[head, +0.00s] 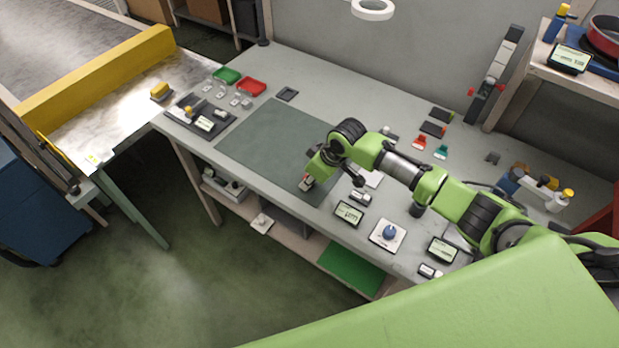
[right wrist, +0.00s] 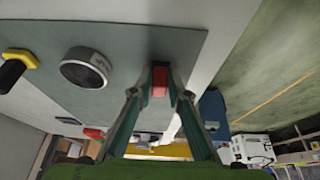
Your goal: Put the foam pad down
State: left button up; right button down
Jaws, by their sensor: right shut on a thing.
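My right gripper (head: 306,184) is over the front right part of the dark green mat (head: 270,130) on the bench. In the right wrist view the same gripper (right wrist: 160,82) is shut on a small red block (right wrist: 160,77), seemingly the foam pad, pinched between the fingertips. In the head view the block shows only as a tiny red and pale spot at the fingertips. Whether it touches the mat cannot be told. My left gripper is not in view.
Display units (head: 349,212) and a blue knob (head: 390,232) sit to the right along the front edge.

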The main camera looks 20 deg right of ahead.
jog(key=shift+f, duration=0.1)
jog(key=c, duration=1.9)
grip_release()
jog(key=shift+r, duration=0.25)
jog(key=b+v, duration=0.1)
jog(key=v, duration=1.1)
jog(key=shift+a+f, duration=0.1)
jog(key=shift+f, duration=0.05)
